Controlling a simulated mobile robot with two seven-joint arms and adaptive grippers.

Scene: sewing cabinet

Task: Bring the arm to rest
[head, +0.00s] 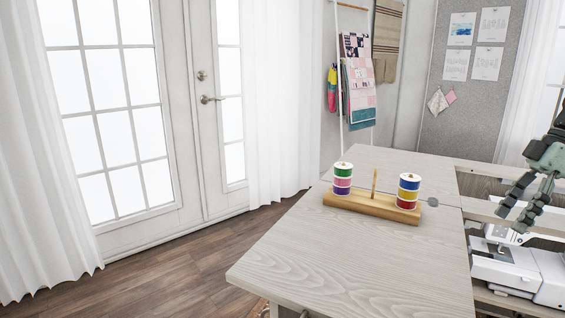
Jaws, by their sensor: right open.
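My right gripper (525,203) shows at the right edge of the head view, with its arm coming in from the right. It is open and its fingers are empty, pointing down and left. It hangs in the air over the sewing machine side of the cabinet, apart from the spool rack. My left gripper is not in view.
A wooden spool rack (372,205) stands on the pale cabinet top (350,258), with stacked thread spools (343,178) on the left peg and more (408,191) on the right; the middle peg (375,181) is bare. A white sewing machine (520,267) sits lower right.

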